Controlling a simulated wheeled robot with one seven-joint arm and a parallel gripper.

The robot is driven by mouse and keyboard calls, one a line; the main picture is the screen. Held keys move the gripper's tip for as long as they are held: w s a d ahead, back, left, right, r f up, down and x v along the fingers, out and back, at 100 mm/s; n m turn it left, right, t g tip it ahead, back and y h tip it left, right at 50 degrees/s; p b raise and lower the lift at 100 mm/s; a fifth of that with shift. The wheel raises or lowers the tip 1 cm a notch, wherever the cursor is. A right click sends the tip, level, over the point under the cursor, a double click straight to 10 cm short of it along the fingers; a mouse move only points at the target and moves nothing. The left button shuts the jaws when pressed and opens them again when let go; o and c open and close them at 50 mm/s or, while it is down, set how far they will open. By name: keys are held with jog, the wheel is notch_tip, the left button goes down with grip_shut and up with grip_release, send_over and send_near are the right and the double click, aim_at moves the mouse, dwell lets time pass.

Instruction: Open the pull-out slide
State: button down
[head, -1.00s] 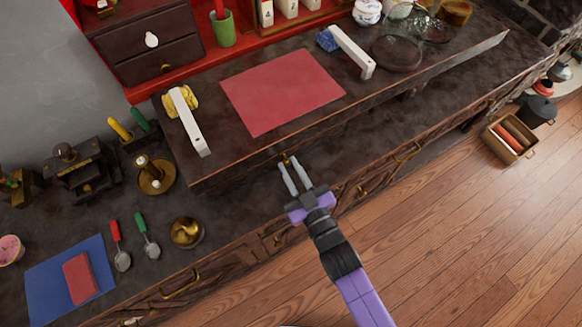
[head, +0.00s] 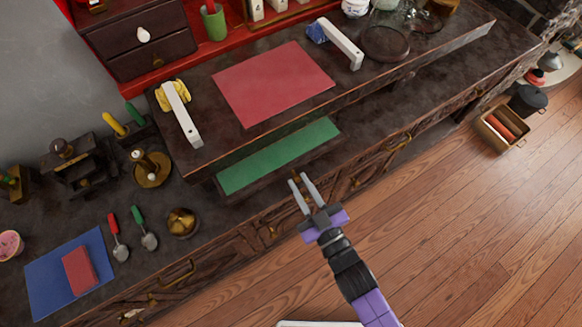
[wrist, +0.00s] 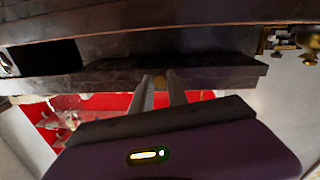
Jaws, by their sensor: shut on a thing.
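The pull-out slide (head: 280,156) sticks out from under the raised dark desk top, and a strip of its green surface shows in the head view. Its dark front board also shows in the wrist view (wrist: 215,80). My gripper (head: 301,180) is at the middle of the slide's front edge. In the wrist view, the two fingers of my gripper (wrist: 162,84) are shut on a small brass knob (wrist: 160,76) on that board. The fingers hide part of the knob. The back of the slide is hidden under the desk top.
A red mat (head: 272,84) lies on the desk top between two white handles (head: 182,114).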

jog(key=d+p+v, duration=0.1)
jog(key=v, duration=1.2)
jog(key=shift+w, duration=0.1)
jog(key=c, duration=1.3)
grip_release()
jog(key=b+v, duration=0.1)
jog(key=v, duration=0.7)
